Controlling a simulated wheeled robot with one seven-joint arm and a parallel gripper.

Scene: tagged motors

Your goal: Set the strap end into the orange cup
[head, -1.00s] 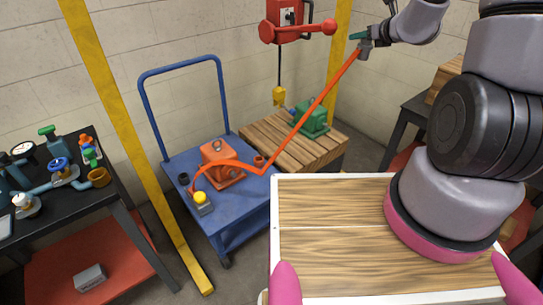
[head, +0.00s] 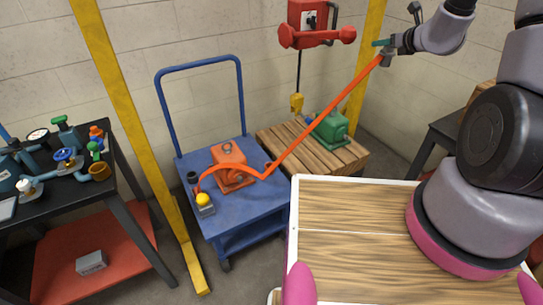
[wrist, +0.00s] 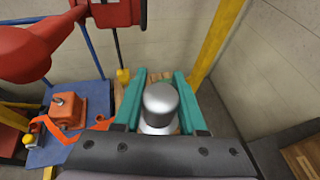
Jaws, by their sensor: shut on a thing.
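The orange strap (head: 325,112) runs from beside the yellow knob on the blue cart, sags to the cart's right edge, then rises taut to my gripper (head: 382,44). My gripper's teal fingers are shut on the silver strap end (wrist: 160,105), high above the floor; in the head view the strap end (head: 388,60) looks small and grey. A small orange-red cup (head: 268,165) stands at the right of the cart top, partly hidden by the strap, well below and left of my gripper. An ochre-orange cup (head: 100,171) stands on the black bench at left.
The blue cart (head: 240,204) carries an orange motor (head: 230,160) and a dark cup (head: 192,177). A green motor (head: 331,128) sits on a wooden pallet (head: 300,150). A red hoist (head: 308,25) with a yellow hook hangs left of my gripper. Yellow posts flank the cart.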

